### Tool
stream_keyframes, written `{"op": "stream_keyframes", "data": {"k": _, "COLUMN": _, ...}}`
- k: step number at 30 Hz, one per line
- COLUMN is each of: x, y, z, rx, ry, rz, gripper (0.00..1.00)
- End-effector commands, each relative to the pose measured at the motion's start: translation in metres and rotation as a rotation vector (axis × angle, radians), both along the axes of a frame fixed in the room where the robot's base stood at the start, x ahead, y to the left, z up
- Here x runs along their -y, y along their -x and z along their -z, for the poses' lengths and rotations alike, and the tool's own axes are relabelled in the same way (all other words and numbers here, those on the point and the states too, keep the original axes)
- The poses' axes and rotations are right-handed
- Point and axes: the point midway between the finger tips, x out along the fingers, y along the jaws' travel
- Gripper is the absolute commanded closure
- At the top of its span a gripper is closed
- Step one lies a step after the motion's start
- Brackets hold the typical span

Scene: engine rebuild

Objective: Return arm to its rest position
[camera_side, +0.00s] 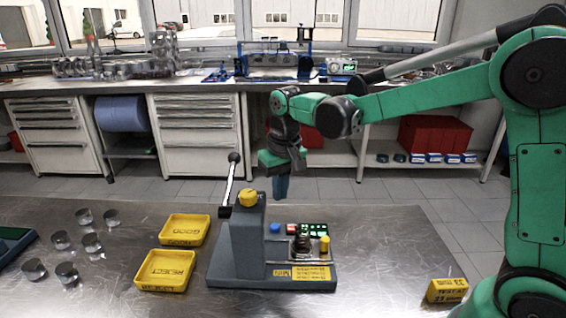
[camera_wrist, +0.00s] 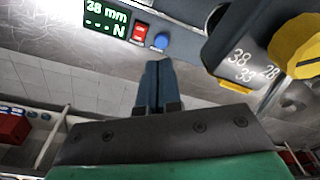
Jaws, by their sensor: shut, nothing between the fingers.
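My green arm reaches in from the right in the side view. My gripper (camera_side: 282,187) hangs pointing down, behind the grey tester, above the far edge of the metal table. In the wrist view my gripper (camera_wrist: 153,65) shows its two blue-grey fingers together, with nothing between them. The grey tester (camera_side: 238,245) stands on the table with a lever tipped by a black ball, a yellow knob and a base. In the wrist view the tester (camera_wrist: 230,50) is at the upper right, with a green display reading 38 mm, a red switch and a blue button.
Yellow trays marked GOOD (camera_side: 185,229) and REJECT (camera_side: 165,270) sit left of the tester. Several metal cylinders (camera_side: 92,243) stand further left. A yellow block (camera_side: 447,290) lies at the table's right front. The metal table (camera_side: 390,250) is bare between tester and block.

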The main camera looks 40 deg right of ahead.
Motion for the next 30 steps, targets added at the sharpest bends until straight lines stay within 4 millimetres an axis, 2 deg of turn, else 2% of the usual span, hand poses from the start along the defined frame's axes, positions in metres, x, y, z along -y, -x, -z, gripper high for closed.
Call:
{"op": "stream_keyframes", "data": {"k": 3, "x": -0.001, "y": 0.025, "z": -0.02, "rx": 0.105, "ry": 0.007, "rz": -0.044, "gripper": 1.0}}
{"op": "stream_keyframes", "data": {"k": 7, "x": -0.002, "y": 0.052, "z": -0.033, "rx": 0.224, "ry": 0.02, "rz": -0.093, "gripper": 1.0}}
{"op": "stream_keyframes", "data": {"k": 15, "x": -0.004, "y": 0.098, "z": -0.032, "rx": 0.441, "ry": 0.058, "rz": -0.179, "gripper": 1.0}}
{"op": "stream_keyframes", "data": {"k": 21, "x": -0.005, "y": 0.11, "z": -0.026, "rx": 0.514, "ry": 0.075, "rz": -0.206, "gripper": 1.0}}
{"op": "stream_keyframes", "data": {"k": 30, "x": -0.005, "y": 0.111, "z": -0.025, "rx": 0.523, "ry": 0.078, "rz": -0.21, "gripper": 1.0}}
